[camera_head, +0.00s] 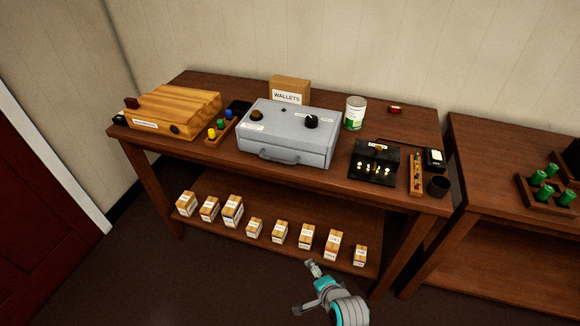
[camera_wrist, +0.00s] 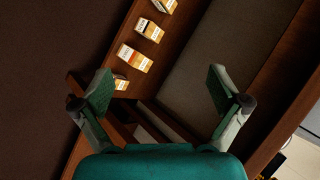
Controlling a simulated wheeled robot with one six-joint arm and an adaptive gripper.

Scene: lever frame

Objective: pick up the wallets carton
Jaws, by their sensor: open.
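The wallets carton (camera_head: 290,89) is a brown cardboard box with a white label reading WALLETS. It stands upright on the table top near the wall, behind a grey metal case that hides its lower part. It does not show in the wrist view. My gripper (camera_head: 308,284) is low in front of the table, well below and in front of the carton. In the wrist view my gripper (camera_wrist: 160,90) has its two fingers wide apart with nothing between them.
The grey case (camera_head: 285,148) blocks the carton's front. A can (camera_head: 355,113) stands to the right, a wooden box (camera_head: 175,108) to the left. Several small cartons (camera_head: 305,238) line the lower shelf (camera_head: 215,238). A second table (camera_head: 490,150) adjoins at right.

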